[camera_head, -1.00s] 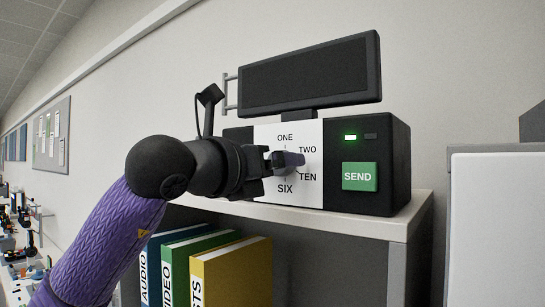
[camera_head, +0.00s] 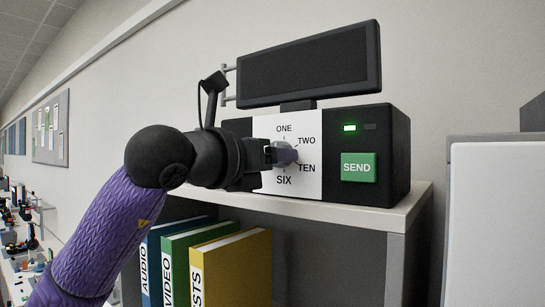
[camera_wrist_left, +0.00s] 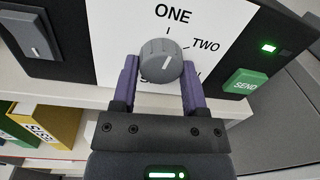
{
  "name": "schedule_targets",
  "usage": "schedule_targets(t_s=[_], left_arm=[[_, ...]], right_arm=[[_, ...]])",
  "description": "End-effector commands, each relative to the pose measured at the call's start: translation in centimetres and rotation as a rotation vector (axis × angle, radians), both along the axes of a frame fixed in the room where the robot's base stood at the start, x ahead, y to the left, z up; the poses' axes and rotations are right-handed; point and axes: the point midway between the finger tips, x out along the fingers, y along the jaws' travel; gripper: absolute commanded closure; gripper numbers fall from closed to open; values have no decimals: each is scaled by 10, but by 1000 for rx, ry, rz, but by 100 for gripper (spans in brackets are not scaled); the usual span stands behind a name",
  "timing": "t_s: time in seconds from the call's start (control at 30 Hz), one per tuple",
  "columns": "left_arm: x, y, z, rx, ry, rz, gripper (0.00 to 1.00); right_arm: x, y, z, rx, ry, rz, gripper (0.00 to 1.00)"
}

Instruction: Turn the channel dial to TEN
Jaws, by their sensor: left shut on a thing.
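The channel dial (camera_wrist_left: 161,62) is a round grey knob with a short pale pointer mark, on the white panel (camera_wrist_left: 120,30) of a black box. In the left wrist view its pointer leans toward the upper right, roughly between ONE and TWO; the exact setting is hard to tell. My left gripper (camera_wrist_left: 161,80) has its purple fingers on both sides of the dial, shut on it. In the head view the left gripper (camera_head: 284,155) covers the dial. ONE, TWO, TEN and SIX are readable there; other labels are hidden. My right gripper is not in view.
A green SEND button (camera_head: 358,167) and a lit green lamp (camera_head: 349,128) are right of the panel. A dark screen (camera_head: 310,68) stands above the box. A grey switch (camera_wrist_left: 35,36) is left of the panel. Binders (camera_head: 232,268) stand below the shelf (camera_head: 380,212).

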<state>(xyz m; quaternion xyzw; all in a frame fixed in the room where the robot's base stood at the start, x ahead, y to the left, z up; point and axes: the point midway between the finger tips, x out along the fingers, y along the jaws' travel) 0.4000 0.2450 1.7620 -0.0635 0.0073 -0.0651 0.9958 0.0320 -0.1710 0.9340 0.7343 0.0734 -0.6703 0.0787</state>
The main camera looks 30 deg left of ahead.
Motion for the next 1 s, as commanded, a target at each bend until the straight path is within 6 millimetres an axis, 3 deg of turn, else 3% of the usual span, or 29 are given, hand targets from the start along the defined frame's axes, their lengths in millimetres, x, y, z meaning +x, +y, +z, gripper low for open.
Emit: schedule_targets(t_s=[1.0], left_arm=[[0, 3, 4, 928, -74, -1, 100]], right_arm=[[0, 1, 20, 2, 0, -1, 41]])
